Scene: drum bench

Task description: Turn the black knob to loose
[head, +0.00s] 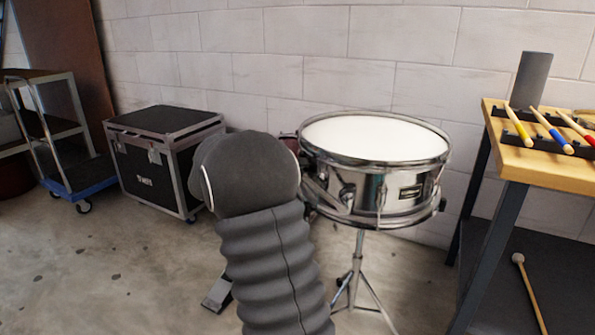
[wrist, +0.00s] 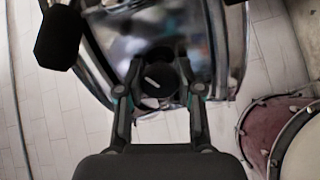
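The black knob (wrist: 155,82) shows in the wrist view on the side of a shiny metal snare drum (wrist: 165,45). A short white line on its face slants from upper left to lower right. My gripper (wrist: 158,68) has its two fingers on either side of the knob, spread apart; I cannot tell whether they touch it. In the head view the snare drum (head: 375,170) stands level on its stand, with a white head. My dark arm covers its left side, and the knob and fingers are hidden there.
A wooden bench (head: 545,165) with drumsticks stands right of the drum, a mallet (head: 528,290) on its lower shelf. A black case (head: 165,160) and a cart (head: 60,140) stand left. A tripod stand (head: 358,280) is below the drum. A red drum (wrist: 262,125) is at right in the wrist view.

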